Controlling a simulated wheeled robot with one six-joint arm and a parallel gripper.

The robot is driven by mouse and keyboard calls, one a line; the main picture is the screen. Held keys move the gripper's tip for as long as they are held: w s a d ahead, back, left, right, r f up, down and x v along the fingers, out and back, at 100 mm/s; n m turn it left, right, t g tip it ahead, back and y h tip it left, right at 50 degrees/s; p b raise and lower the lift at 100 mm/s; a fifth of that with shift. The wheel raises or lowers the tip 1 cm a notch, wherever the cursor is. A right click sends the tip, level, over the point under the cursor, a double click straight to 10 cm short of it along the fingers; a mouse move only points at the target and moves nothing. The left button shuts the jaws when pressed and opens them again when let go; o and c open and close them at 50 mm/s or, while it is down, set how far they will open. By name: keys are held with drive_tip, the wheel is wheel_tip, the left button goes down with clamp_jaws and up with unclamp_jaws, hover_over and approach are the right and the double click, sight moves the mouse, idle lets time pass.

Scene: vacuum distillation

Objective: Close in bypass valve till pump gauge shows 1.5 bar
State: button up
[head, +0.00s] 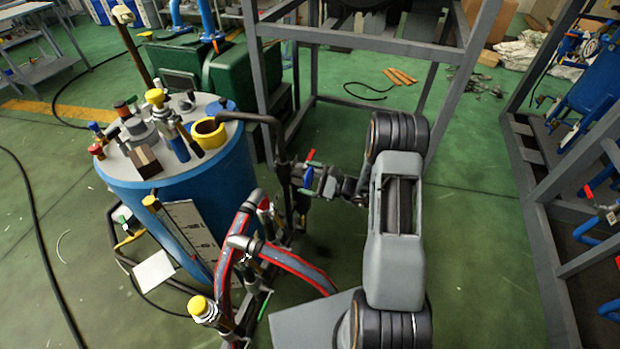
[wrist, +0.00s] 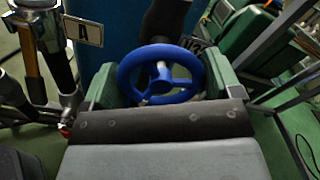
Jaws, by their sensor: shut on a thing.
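The blue handwheel (wrist: 127,78) of a valve sits between the two green-padded fingers of my gripper (wrist: 160,80) in the wrist view. The fingers are shut on its left and right sides. In the head view my gripper (head: 322,184) reaches left to a small blue handwheel (head: 308,178) on the dark pipework beside the blue tank. My gripper partly hides the wheel there. A partly covered label (wrist: 196,45) stands behind the wheel in the wrist view, and I cannot read it fully. I cannot make out a pump gauge reading in either view.
A blue tank (head: 180,220) with several fittings on top stands left of my gripper. Red-striped hoses (head: 295,265) curve in front. A grey frame (head: 360,35) stands behind. A plate marked A (wrist: 83,30) hangs upper left in the wrist view.

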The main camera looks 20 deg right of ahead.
drive_tip(key=shift+d, duration=0.15)
drive_tip(key=shift+c, duration=0.5)
drive_tip(key=m+p, duration=0.2)
drive_tip(key=m, duration=0.4)
drive_tip(key=m+p, duration=0.1)
drive_tip(key=m, duration=0.2)
drive_tip(key=shift+p, duration=0.3)
drive_tip(key=shift+f+m+p, duration=0.1)
drive_tip(key=shift+m+p, duration=0.3)
drive_tip(key=shift+m, duration=1.3)
